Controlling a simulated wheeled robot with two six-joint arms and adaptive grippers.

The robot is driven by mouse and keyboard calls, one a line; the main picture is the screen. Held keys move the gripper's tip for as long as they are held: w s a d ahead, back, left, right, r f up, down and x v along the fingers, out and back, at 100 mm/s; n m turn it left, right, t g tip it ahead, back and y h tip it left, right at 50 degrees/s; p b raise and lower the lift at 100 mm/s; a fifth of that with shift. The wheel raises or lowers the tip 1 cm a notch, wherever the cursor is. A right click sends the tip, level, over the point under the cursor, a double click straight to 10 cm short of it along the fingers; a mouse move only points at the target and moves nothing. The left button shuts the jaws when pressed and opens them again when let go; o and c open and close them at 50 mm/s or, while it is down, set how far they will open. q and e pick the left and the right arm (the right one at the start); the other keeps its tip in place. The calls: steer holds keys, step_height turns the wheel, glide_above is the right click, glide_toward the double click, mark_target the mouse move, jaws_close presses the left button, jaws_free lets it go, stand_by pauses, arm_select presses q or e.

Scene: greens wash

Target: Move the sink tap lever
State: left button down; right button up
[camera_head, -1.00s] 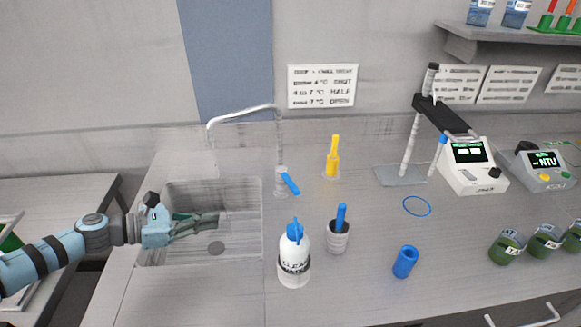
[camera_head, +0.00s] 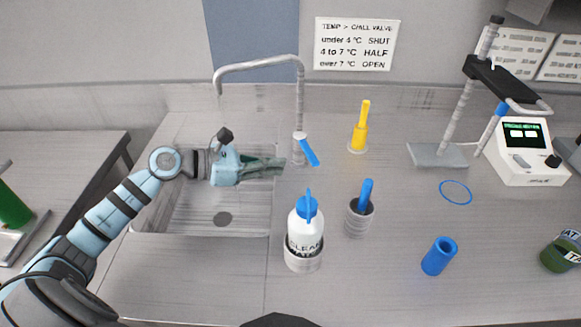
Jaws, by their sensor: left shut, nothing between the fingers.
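The sink tap (camera_head: 299,100) is a grey gooseneck pipe that rises behind the sink's right edge and arches left over the basin. Its blue lever (camera_head: 306,149) sits low on the tap's post and slants down to the right. My left gripper (camera_head: 283,163) is shut and empty over the right part of the sink (camera_head: 195,222). Its fingertips point right, just left of the tap post and near the lever. I cannot tell whether they touch the post. My right gripper does not show.
A white wash bottle (camera_head: 304,240) with a blue top stands in front of the tap. A grey cup (camera_head: 358,219) with a blue handle is right of it.

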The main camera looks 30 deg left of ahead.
mark_target(306, 148)
arm_select(q)
steer(key=d, duration=0.1)
steer(key=w+d, duration=0.2)
steer(key=shift+w+r+p, duration=0.2)
steer(key=shift+r+p, duration=0.05)
steer(key=shift+p, duration=0.15)
steer(key=shift+w+d+f, duration=0.1)
steer(key=shift+w, duration=0.2)
